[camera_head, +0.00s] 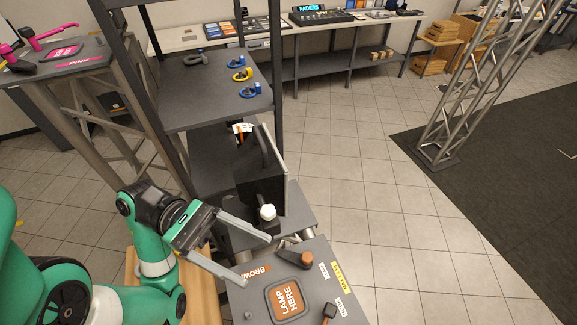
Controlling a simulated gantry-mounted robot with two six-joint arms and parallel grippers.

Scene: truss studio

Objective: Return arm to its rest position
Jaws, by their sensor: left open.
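My left gripper (258,259) is open and empty, with its two fingers spread apart. It hangs above the left edge of a grey table (251,307) at the bottom middle. The green and black left arm (150,235) reaches in from the lower left. My right gripper is not in view.
The table bears an orange "LAMP HERE" pad (286,299) and an orange-knobbed part (306,258). A black panel-like fixture (258,185) with a white knob (268,212) stands just behind the gripper. A dark shelf rack (205,110) rises beyond. Open tiled floor (345,170) lies right.

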